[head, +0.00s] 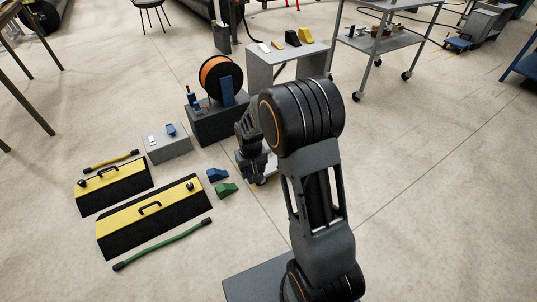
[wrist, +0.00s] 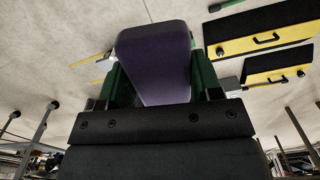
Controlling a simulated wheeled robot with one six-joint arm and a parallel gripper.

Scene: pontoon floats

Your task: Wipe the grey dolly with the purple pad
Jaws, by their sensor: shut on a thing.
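My gripper (wrist: 160,70) is shut on the purple pad (wrist: 155,50), which sits between its two green fingers in the wrist view. A pale grey low thing, perhaps the grey dolly (head: 242,169), shows in part under and around my gripper. Most of it is hidden, and I cannot tell whether the pad touches it.
A dark box with an orange reel (head: 220,77) stands behind.

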